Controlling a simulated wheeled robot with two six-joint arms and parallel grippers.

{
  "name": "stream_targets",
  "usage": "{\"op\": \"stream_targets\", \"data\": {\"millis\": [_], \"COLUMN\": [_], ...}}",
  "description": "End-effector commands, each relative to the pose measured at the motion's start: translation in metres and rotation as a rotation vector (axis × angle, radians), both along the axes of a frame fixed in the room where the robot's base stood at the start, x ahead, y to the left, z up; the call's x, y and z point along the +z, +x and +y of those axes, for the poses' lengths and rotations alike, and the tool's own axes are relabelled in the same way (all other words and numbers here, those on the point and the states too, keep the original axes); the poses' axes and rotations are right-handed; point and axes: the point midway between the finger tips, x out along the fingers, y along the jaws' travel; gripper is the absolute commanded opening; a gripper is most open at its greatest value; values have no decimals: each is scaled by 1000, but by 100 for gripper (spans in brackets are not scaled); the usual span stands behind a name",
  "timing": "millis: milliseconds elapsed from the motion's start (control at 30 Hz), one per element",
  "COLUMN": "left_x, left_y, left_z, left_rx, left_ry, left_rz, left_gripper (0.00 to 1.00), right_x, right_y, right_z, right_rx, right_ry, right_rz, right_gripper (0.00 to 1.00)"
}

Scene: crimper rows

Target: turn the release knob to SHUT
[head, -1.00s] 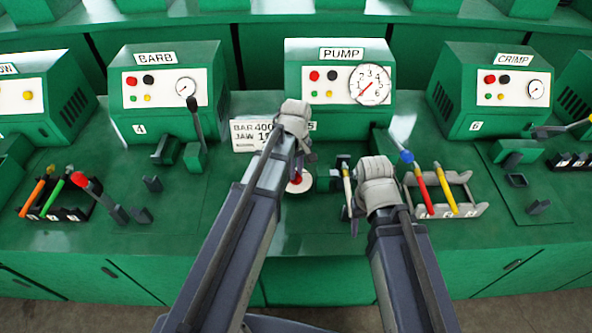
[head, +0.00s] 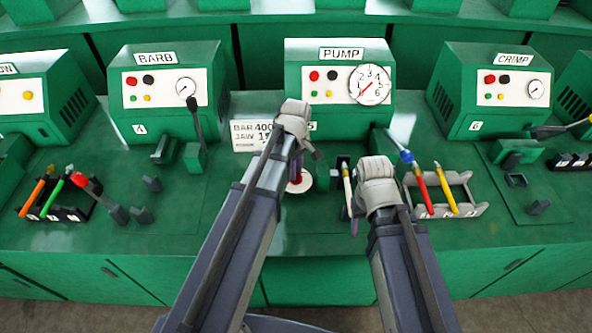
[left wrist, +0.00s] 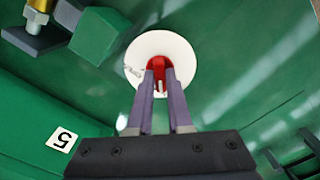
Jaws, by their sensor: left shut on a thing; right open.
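The release knob is red and sits on a round white dial plate. In the left wrist view the knob (left wrist: 157,64) shows between and just beyond my purple fingers, and the white plate (left wrist: 176,46) surrounds it. My left gripper (left wrist: 158,82) is shut on the knob from above. In the head view my left gripper (head: 297,172) hides most of the knob, and part of the white plate (head: 305,184) shows below it. The lettering on the plate is too small to read. My right gripper (head: 352,210) is open, beside a pale-handled tool (head: 347,185).
The PUMP unit (head: 310,55) with its gauge (head: 370,84) stands behind my arms. A white card (head: 243,136) is partly hidden by my left arm. A grey rack (head: 470,211) holds red and yellow tools at right. The BARB unit (head: 165,58) stands at left.

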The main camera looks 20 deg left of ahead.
Motion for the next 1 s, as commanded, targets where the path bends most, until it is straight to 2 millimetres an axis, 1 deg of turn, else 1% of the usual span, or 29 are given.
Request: {"op": "stream_targets", "data": {"millis": [33, 200, 300, 533, 667, 867, 1000], "left_x": [0, 0, 0, 0, 4, 20, 38], "left_y": [0, 0, 0, 0, 0, 0, 0], "left_z": [0, 0, 0, 0, 0, 0, 0], "left_rx": [2, 1, 1, 0, 0, 0, 0], "left_ry": [0, 0, 0, 0, 0, 0, 0], "left_rz": [0, 0, 0, 0, 0, 0, 0], "left_gripper": [20, 39, 48, 48, 48, 48, 48], "right_x": [0, 0, 0, 0, 4, 20, 38], "right_y": [0, 0, 0, 0, 0, 0, 0], "right_z": [0, 0, 0, 0, 0, 0, 0], "right_rx": [0, 0, 0, 0, 0, 0, 0], "right_ry": [0, 0, 0, 0, 0, 0, 0], "right_rz": [0, 0, 0, 0, 0, 0, 0], "right_gripper": [57, 57, 57, 57, 57, 57, 57]}}
